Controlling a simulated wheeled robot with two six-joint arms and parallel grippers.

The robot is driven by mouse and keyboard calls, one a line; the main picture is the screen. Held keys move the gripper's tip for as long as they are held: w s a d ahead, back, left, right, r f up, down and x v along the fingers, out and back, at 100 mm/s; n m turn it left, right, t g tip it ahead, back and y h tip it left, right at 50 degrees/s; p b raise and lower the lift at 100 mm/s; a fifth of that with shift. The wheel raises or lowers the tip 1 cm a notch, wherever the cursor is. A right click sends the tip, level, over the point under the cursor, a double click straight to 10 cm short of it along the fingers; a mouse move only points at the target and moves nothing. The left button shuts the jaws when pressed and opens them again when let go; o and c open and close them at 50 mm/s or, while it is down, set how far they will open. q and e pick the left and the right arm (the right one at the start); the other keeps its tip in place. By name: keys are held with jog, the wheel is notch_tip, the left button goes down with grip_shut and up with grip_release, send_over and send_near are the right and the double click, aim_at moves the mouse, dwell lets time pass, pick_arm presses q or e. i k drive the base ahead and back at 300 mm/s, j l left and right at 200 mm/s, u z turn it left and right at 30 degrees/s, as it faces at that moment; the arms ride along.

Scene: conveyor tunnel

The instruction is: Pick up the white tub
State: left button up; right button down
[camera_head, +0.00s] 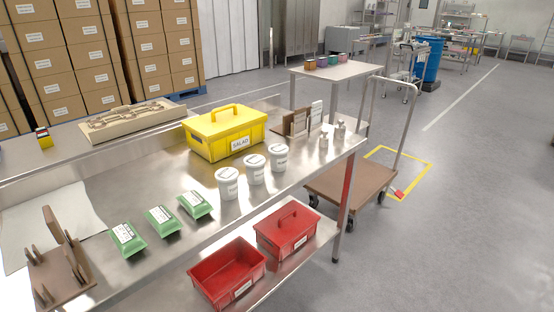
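Three white tubs with labels stand upright in a row on the steel table (165,228). The left one (228,184) is nearest, the middle one (254,169) is beside it, and the right one (278,158) is farthest along the row. Each has a lid with a dark mark on it. They stand in front of a yellow box (226,131) with a handle and a label reading SALAD. Neither of my grippers shows in the head view.
Three green packets (161,220) lie left of the tubs. A brown wooden rack (62,262) stands at the near left, another holder (297,122) and small bottles (340,131) at the right end. Red boxes (288,229) sit on the lower shelf. A trolley (352,187) stands right.

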aim_at(278, 152)
jog(key=i+l+u, duration=0.25)
jog(key=l, duration=0.4)
jog(key=i+l+u, duration=0.1)
jog(key=i+l, duration=0.15)
jog(key=i+l+u, duration=0.1)
jog(key=l, duration=0.35)
jog(key=i, duration=0.05)
